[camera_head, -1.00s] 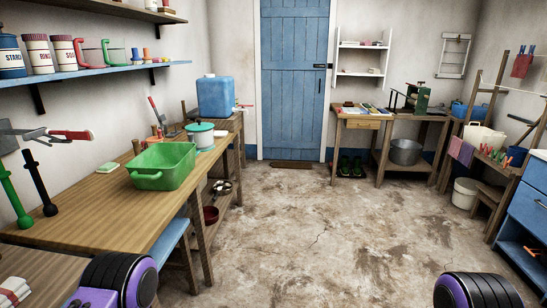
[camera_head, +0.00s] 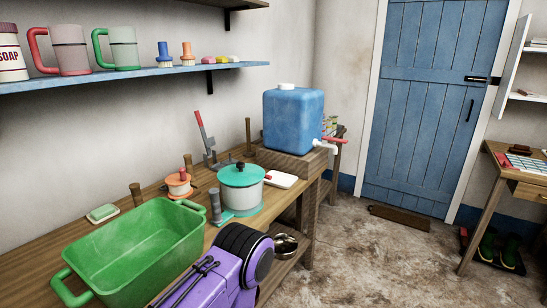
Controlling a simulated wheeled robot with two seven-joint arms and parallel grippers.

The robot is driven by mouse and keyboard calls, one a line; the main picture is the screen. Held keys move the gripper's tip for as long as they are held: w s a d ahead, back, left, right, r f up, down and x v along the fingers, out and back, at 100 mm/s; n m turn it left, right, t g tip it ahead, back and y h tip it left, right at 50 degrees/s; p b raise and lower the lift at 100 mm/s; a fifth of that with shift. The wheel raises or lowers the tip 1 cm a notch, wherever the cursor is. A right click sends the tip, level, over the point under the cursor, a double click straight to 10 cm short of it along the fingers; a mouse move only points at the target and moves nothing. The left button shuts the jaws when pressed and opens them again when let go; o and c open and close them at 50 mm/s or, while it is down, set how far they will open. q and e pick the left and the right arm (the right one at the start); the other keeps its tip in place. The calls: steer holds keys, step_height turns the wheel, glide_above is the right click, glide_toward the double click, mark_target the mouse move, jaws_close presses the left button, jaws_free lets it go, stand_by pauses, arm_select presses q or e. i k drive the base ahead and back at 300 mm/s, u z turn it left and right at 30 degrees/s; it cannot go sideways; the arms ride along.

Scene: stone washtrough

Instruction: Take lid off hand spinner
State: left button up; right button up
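The hand spinner (camera_head: 240,197) looks like a white drum with a teal base, standing on the wooden bench. Its teal lid (camera_head: 242,175) sits on top, with a dark knob in the middle. An upright grey-blue handle stands at its left side. A purple and black part of my own arm shows at the bottom middle, in front of the bench. Neither of my grippers is in view.
A green tub (camera_head: 140,250) stands left of the spinner. An orange-topped pot (camera_head: 179,185), a green soap dish (camera_head: 103,213) and a white board (camera_head: 281,180) are nearby. A blue water container (camera_head: 292,120) stands behind. A blue shelf (camera_head: 130,78) hangs above.

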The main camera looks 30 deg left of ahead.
mark_target(240, 173)
steer(key=i, duration=1.35)
steer(key=u, duration=2.05)
